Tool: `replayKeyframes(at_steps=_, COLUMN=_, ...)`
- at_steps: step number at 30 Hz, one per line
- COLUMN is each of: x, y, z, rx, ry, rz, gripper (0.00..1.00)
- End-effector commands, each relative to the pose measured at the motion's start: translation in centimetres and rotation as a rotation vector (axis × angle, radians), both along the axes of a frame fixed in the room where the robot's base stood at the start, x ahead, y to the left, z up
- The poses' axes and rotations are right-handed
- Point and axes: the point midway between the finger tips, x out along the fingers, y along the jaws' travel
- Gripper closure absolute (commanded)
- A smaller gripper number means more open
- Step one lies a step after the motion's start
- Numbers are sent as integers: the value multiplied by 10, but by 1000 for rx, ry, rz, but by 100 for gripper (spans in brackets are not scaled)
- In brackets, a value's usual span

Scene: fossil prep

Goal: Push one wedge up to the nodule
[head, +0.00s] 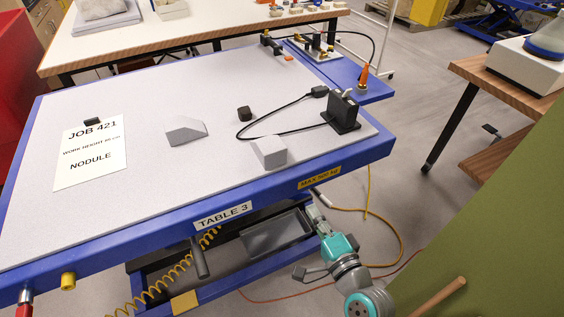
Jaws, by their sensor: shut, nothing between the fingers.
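Two pale grey wedge-shaped blocks lie on the grey top of the blue-framed table. One wedge (186,131) is near the middle and the other wedge (269,152) is near the front edge, to its right. A small dark block (244,113) sits between and behind them. I cannot tell for certain whether it is the nodule. My gripper (316,192) is at the table's front right edge, below the yellow label, pointing up toward it. It is shut and empty, apart from both wedges. Its fingertips are small and hard to make out.
A black device (343,112) with a looping black cable stands right of the wedges. Fittings and an orange cone (363,75) are at the back right.

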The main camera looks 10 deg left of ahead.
Motion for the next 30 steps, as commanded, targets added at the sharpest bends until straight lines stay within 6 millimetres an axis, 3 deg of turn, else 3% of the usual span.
replayKeyframes(at_steps=7, x=19, y=20, z=22, rx=76, ry=14, rz=58, gripper=100)
replayKeyframes(at_steps=14, x=39, y=35, z=23, rx=78, ry=15, rz=61, gripper=100)
replayKeyframes(at_steps=30, x=116, y=87, z=22, rx=77, ry=15, rz=59, gripper=100)
